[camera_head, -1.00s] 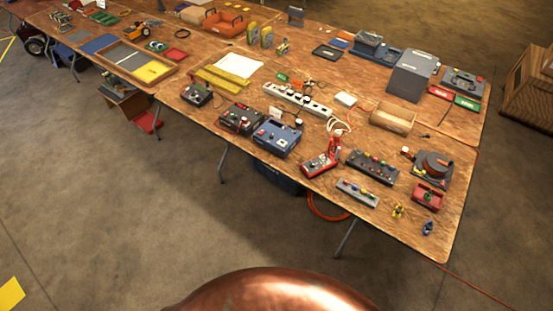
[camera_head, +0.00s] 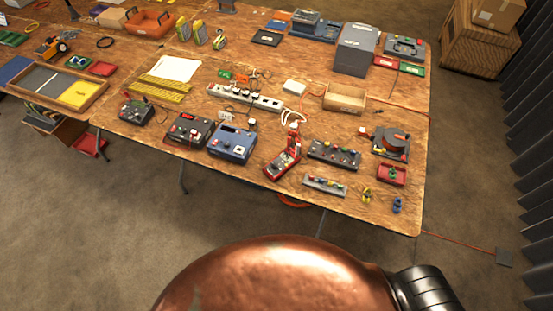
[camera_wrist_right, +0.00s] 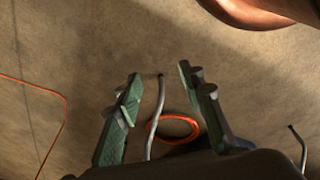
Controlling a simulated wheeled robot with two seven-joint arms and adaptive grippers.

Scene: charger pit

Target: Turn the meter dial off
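Several small devices stand along the near side of the wooden table (camera_head: 225,178) in the head view. A red handheld unit (camera_head: 282,163) with a dark face and small knobs looks most like a meter. A blue box (camera_head: 231,143), a dark red-edged box (camera_head: 188,130) and a small dark box (camera_head: 136,112) stand to its left. The dial and its setting are too small to tell. My right gripper (camera_wrist_right: 160,72) is open and empty over the floor in the right wrist view, apart from the devices. My left gripper is not in view.
An orange cable (camera_wrist_right: 173,128) lies on the floor beside a table leg. Open floor lies in front of the table.

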